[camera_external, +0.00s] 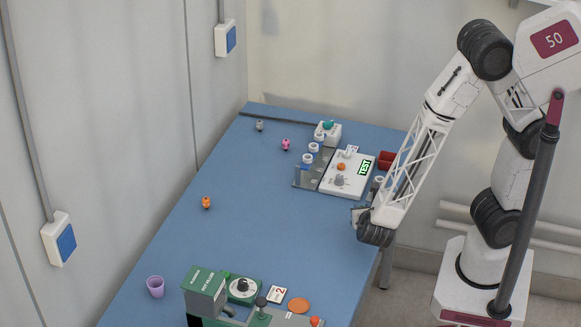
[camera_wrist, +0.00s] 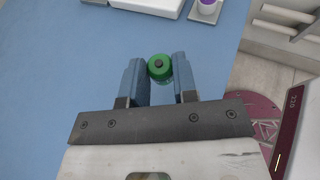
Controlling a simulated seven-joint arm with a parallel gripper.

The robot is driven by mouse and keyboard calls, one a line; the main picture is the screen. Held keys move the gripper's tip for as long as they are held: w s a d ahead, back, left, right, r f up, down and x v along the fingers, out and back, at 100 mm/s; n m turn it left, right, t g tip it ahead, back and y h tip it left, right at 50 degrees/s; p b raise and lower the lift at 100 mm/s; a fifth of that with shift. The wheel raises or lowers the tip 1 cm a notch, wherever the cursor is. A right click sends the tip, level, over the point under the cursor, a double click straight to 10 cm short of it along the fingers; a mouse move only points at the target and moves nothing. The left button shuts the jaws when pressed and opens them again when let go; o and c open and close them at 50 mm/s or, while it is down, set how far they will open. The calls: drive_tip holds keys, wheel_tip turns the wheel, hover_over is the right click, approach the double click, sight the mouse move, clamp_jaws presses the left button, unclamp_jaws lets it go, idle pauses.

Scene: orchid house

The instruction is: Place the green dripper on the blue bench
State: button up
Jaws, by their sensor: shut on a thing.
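My gripper (camera_wrist: 158,82) is shut on the green dripper (camera_wrist: 160,66), a small round green piece with a dark centre, held between the two blue-grey fingers in the wrist view. In the external view my gripper (camera_external: 358,216) is low over the right edge of the blue bench (camera_external: 240,225), and the dripper cannot be made out there. The blue bench also shows in the wrist view (camera_wrist: 60,60), below and left of the fingers. I cannot tell whether the dripper touches the bench.
A white TEST device (camera_external: 345,173) and a grey rack (camera_external: 306,178) stand behind my gripper.

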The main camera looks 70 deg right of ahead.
drive_tip(key=shift+f, duration=1.75)
drive_tip(key=shift+f, duration=0.15)
drive_tip(key=o, duration=0.9)
drive_tip(key=shift+r, duration=0.2)
drive_tip(key=shift+a, duration=0.1)
drive_tip(key=shift+r+v, duration=0.15)
drive_tip(key=shift+v, duration=2.85)
drive_tip(key=shift+r+v, duration=0.15)
drive_tip(key=shift+v, duration=2.9)
